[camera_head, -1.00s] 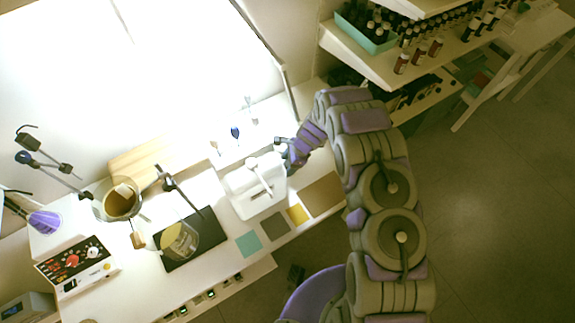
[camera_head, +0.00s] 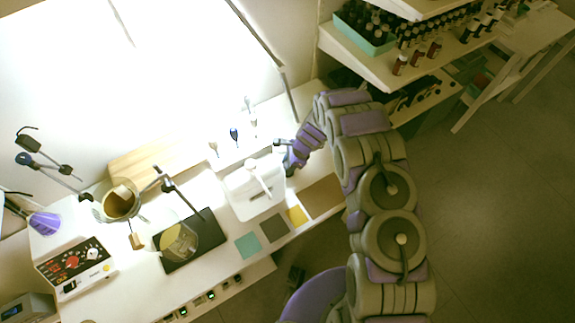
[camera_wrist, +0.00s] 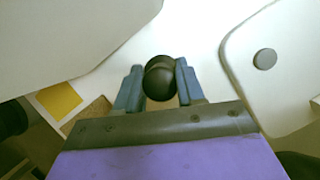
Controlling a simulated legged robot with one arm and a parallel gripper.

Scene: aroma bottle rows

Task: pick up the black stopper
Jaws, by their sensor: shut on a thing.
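The black stopper (camera_wrist: 160,80) is a dark, rounded piece in the wrist view. It sits between the two blue-grey fingers of my gripper (camera_wrist: 159,86), which are shut on it. In the head view my gripper (camera_head: 283,155) is at the right edge of the white box-like holder (camera_head: 246,201) on the bench. The stopper cannot be made out in the head view. How far it is above the surface under it is hard to tell.
A small dark disc (camera_wrist: 264,59) lies on a white rounded surface in the wrist view. In the head view a beaker (camera_head: 179,243) stands on a black plate, left of several coloured squares. A shelf with bottles (camera_head: 346,47) is at the upper right.

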